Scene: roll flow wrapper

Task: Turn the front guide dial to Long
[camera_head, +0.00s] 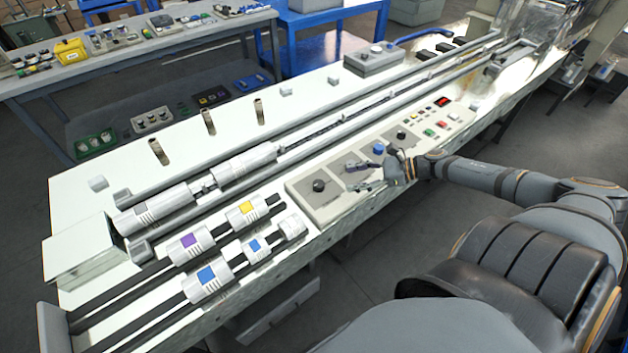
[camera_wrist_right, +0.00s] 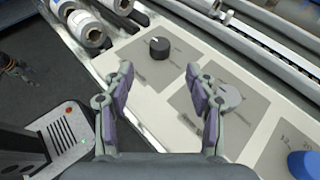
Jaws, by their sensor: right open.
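The control panel holds a black dial (camera_head: 319,185) on a grey plate at its left end; this dial also shows in the right wrist view (camera_wrist_right: 159,47), with small unreadable marks around it. Beside it is a grey dial (camera_wrist_right: 228,95) on a second plate, then a blue knob (camera_head: 378,149), also in the wrist view (camera_wrist_right: 303,165). I cannot read which dial is labelled front guide. My right gripper (camera_head: 357,177) is open and empty above the panel. In the wrist view its fingers (camera_wrist_right: 160,75) straddle the line toward the black dial, apart from it. My left gripper is not in view.
Film rolls with purple, yellow and blue labels (camera_head: 208,276) lie on rails left of the panel. A long guide channel (camera_head: 345,118) runs behind it. Another black knob (camera_head: 400,135) and coloured buttons (camera_head: 441,124) sit to the right. A side table (camera_head: 130,50) holds small parts.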

